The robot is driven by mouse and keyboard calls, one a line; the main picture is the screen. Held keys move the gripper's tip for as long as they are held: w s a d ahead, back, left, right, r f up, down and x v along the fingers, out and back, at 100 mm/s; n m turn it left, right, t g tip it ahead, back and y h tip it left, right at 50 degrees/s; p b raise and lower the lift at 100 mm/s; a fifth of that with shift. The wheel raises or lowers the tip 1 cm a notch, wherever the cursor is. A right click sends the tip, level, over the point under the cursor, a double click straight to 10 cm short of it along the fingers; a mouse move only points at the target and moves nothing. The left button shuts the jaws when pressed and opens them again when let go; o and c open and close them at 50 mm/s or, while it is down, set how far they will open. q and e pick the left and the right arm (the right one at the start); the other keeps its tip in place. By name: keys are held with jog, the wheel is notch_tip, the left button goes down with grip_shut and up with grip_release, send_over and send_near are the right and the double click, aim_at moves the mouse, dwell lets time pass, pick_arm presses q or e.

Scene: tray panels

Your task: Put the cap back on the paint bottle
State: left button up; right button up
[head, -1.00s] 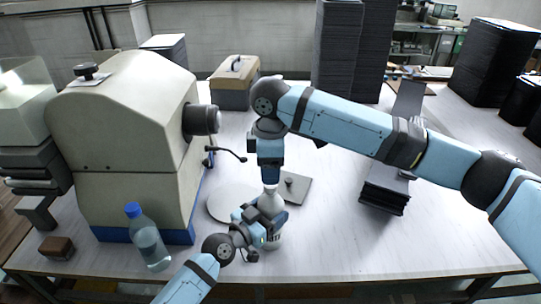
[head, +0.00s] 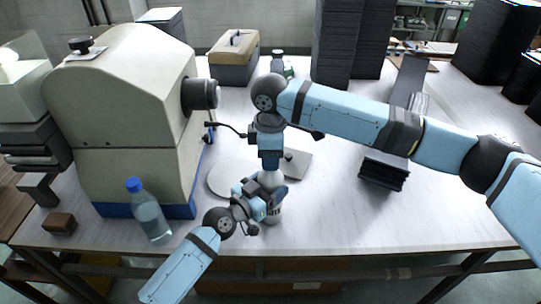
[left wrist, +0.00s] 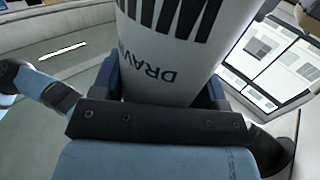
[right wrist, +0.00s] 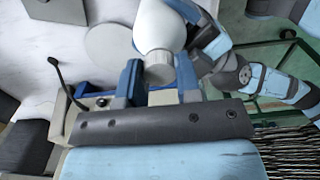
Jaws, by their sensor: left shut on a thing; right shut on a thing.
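The white paint bottle (head: 273,214) stands upright near the front of the table, with dark lettering on its side. My left gripper (head: 265,193) is shut around its body; the lettering also shows in the left wrist view (left wrist: 165,75). My right gripper (head: 270,165) points straight down over the bottle's top. In the right wrist view, the light grey ridged cap (right wrist: 158,72) is between its closed fingers. The cap lines up with the bottle's rounded white shoulder (right wrist: 160,25) and appears to meet it. I cannot tell whether it is seated.
A clear bottle with a blue cap (head: 150,220) and a small brown block (head: 59,223) stand at the left front. A large beige machine (head: 130,120) is behind them. A round grey disc (head: 222,180) lies beside the paint bottle.

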jog(key=shift+m, duration=0.9)
jog(key=o, duration=1)
jog(key=shift+r, duration=2.3)
jog(key=shift+r+n, duration=0.9)
jog(key=shift+r, duration=0.85)
jog(key=shift+c, duration=0.3)
jog(key=shift+f, duration=0.15)
jog(key=shift+f, duration=3.9)
